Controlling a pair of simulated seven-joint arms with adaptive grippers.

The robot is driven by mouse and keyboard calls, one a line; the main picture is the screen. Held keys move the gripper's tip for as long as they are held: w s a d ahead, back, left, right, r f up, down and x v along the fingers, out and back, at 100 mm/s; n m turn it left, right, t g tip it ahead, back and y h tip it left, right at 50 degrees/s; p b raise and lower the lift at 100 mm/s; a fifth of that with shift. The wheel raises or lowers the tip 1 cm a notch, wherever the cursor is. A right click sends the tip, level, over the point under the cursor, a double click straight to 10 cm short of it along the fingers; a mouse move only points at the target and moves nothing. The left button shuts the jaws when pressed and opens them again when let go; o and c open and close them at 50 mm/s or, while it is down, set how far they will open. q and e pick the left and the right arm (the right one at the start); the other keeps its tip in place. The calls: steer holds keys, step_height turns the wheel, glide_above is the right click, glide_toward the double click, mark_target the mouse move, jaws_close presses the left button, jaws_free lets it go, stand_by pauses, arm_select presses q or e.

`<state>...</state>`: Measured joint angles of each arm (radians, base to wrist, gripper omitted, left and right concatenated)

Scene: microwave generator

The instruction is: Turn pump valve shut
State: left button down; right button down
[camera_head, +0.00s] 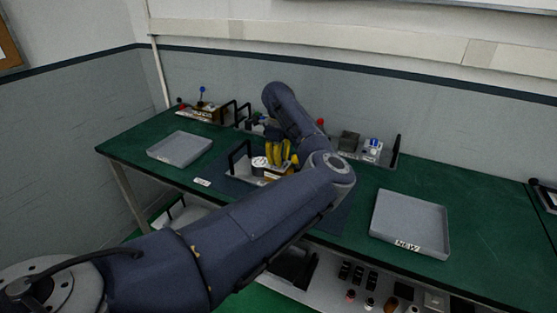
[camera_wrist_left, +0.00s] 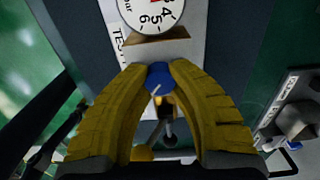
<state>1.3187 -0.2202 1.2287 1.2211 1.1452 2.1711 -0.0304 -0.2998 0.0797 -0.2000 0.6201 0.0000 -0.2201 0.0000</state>
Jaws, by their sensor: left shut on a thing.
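My left gripper (camera_head: 280,155) has yellow fingers and reaches down over the middle of the green table. In the left wrist view its fingertips (camera_wrist_left: 160,72) close around a blue knob (camera_wrist_left: 157,77), which I take for the pump valve handle. A light line marks the knob's face. A white dial gauge (camera_wrist_left: 152,12) with black numbers stands just beyond it; its top is cut off. In the head view the fingers and arm hide the knob. My right gripper is not in view.
An empty grey tray (camera_head: 180,148) lies on the left of the green table (camera_head: 385,175). Another grey tray (camera_head: 410,222), labelled NEW, lies on the right. Small units with a blue-topped lever (camera_head: 202,90) stand at the back left. A grey box (camera_head: 349,141) stands behind my arm.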

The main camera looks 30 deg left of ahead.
arm_select(q)
steer(key=m, duration=0.5)
steer(key=shift+m, duration=2.5)
steer(key=c, duration=1.1)
jaws_free()
steer(key=shift+o, duration=0.2)
steer(key=shift+r, duration=0.1)
step_height(320, 180, up, 12)
